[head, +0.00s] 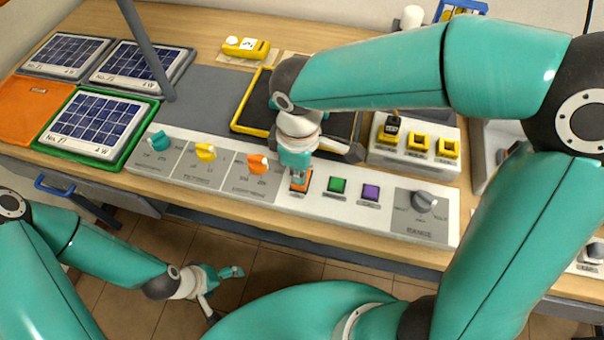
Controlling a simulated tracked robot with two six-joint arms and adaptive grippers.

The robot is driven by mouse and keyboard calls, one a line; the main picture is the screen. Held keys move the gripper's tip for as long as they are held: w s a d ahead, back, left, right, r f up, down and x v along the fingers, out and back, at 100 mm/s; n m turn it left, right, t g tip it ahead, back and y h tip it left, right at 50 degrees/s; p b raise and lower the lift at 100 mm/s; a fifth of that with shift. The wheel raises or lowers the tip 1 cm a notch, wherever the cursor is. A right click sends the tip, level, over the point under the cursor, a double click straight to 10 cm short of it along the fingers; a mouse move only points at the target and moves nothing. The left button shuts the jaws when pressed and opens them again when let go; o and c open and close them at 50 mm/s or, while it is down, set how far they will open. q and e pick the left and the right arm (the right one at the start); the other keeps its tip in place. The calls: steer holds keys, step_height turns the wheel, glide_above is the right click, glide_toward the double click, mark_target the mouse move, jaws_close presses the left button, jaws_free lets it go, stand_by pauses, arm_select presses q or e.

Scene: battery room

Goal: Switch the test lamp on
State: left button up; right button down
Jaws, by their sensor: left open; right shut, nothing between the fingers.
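A long white control panel (316,205) lies along the front edge of the bench. It carries a teal knob (160,140), a yellow knob (205,152), an orange knob (258,164), an orange square button (308,180), a green button (337,185), a purple button (371,192) and a grey rotary knob (423,201). My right gripper (298,180) is shut and empty, pointing down at the orange button and partly covering it; I cannot tell if it touches. My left gripper (222,288) is open and empty, low in front of the bench. I cannot pick out which part is the test lamp.
Solar panels (92,124) sit in trays at the left, beside an orange tray (32,108). A yellow meter (247,47) lies at the back.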

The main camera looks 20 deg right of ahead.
steer(key=shift+f+b, duration=0.6)
steer(key=shift+f, duration=0.2)
steer(key=shift+r, duration=0.15)
step_height(320, 180, up, 7)
steer(key=p, duration=0.6)
stand_by(0.4)
stand_by(0.4)
